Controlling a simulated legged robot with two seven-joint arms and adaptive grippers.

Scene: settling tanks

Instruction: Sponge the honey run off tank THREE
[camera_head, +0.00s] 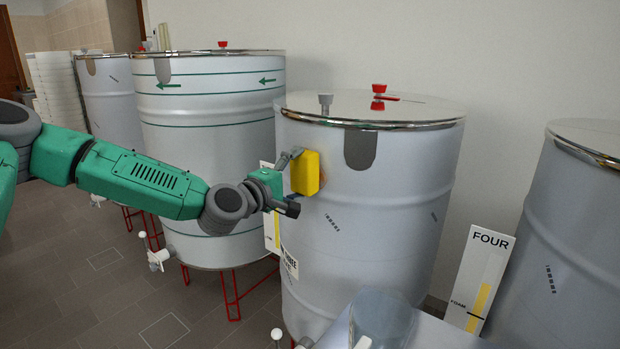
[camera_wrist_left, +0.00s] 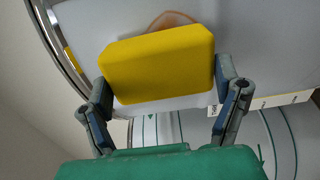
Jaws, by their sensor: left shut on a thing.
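My left gripper (camera_head: 290,183) is shut on a yellow sponge (camera_head: 306,173) and holds it at the upper left side of tank THREE (camera_head: 385,215), a pale grey drum with a shiny lid. In the left wrist view the sponge (camera_wrist_left: 158,65) sits between both fingers, its broad side facing the camera. An amber honey patch (camera_wrist_left: 172,18) shows on the tank wall just past the sponge's edge; the sponge hides the rest. I cannot tell whether sponge and wall touch. The tank's label (camera_head: 289,262) is partly cut off from sight. My right gripper is out of view.
A green-striped tank (camera_head: 215,120) stands to the left behind my arm. Tank FOUR's card (camera_head: 480,270) and another tank (camera_head: 575,240) stand at right. A clear vessel (camera_head: 382,318) stands on a pale surface in front. A red-knobbed fitting (camera_head: 379,90) tops tank THREE.

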